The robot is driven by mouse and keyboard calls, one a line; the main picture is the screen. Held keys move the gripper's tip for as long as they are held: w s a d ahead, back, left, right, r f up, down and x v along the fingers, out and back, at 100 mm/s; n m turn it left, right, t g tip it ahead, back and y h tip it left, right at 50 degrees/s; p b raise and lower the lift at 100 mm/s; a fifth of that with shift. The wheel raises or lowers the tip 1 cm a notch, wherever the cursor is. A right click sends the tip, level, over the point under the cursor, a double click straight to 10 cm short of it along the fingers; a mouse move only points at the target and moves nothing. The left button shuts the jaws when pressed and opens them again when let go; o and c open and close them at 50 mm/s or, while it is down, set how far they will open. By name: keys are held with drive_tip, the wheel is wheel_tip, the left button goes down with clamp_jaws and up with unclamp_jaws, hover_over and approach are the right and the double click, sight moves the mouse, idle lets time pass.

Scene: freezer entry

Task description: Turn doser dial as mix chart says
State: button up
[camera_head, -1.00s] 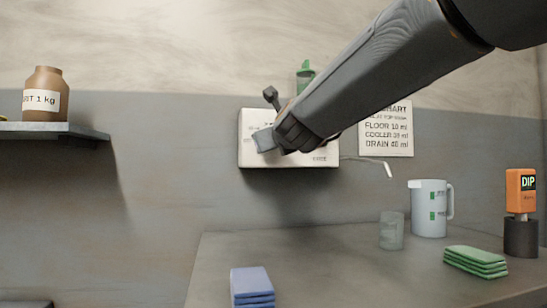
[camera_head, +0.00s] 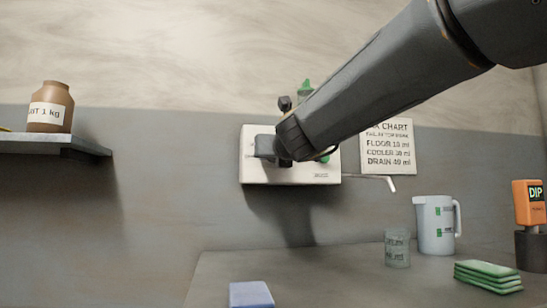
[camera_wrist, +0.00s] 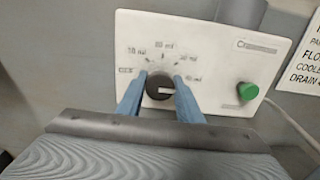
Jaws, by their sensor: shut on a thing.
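The white doser box (camera_head: 325,178) hangs on the wall above the counter; my gripper and forearm cover much of it. In the wrist view the box (camera_wrist: 225,30) shows a black dial (camera_wrist: 158,87) with a white pointer, marked off, 10, 20, 30 and 40 ml. The pointer aims right, near the 40 ml mark. My gripper (camera_wrist: 159,95) is shut on the dial, a blue finger on each side; in the head view the gripper (camera_head: 265,147) hides the dial. The mix chart (camera_head: 387,148) right of the box reads floor 10 ml, cooler apparently 30 ml, drain 40 ml.
A green button (camera_wrist: 248,91) is right of the dial. A bent spout (camera_head: 388,184) sticks out above a clear beaker (camera_head: 397,250). A jug (camera_head: 434,228), green pads (camera_head: 488,277), a blue pad (camera_head: 251,294) and an orange DIP device (camera_head: 529,205) stand on the counter. A brown jar (camera_head: 51,105) sits on the left shelf.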

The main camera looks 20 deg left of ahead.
drive_tip(key=shift+f, duration=0.1)
drive_tip(key=o, duration=1)
drive_tip(key=shift+s, duration=0.1)
drive_tip(key=shift+v, duration=3.8)
